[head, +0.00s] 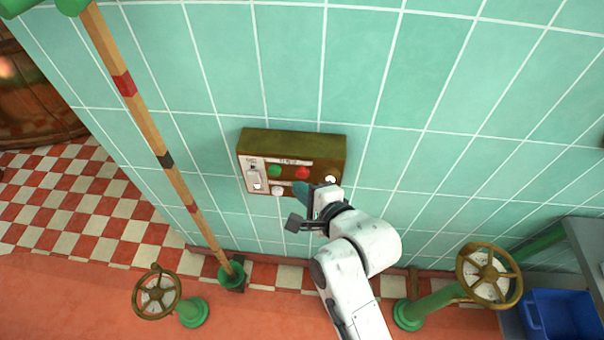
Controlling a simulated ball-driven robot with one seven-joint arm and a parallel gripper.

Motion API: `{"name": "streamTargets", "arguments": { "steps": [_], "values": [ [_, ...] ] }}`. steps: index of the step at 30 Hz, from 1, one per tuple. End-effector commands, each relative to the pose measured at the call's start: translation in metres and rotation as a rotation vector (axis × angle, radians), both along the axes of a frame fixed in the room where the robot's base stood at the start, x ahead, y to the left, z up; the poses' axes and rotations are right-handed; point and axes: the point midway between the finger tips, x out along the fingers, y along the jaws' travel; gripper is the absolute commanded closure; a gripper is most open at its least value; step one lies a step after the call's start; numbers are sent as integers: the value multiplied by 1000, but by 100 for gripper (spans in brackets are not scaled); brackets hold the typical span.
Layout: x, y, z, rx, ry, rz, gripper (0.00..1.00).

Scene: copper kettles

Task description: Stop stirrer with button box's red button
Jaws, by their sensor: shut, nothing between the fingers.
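The button box (322,147) is a brown, boxy panel fixed to the green tiled wall. On its face are a red button (302,173), a green button (275,171) to its left, a white switch (254,178) at the far left and a pale knob (278,190) low down. My wrist covers the lower right of the panel. The stirrer cannot be made out.
A wooden pole with red and black bands (170,165) stands left of the box. Brass handwheels on green pipes stand at the lower left (157,292) and lower right (488,275). A blue bin (562,315) is at the far right. A wooden barrel (35,110) is at the left.

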Motion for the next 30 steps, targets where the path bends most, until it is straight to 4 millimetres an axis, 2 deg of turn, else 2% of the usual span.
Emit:
{"name": "streamTargets", "arguments": {
  "steps": [21, 30],
  "values": [
    [0, 0, 0, 0, 0, 0, 100],
    [8, 0, 2, 1, 0, -2, 100]
  ]
}}
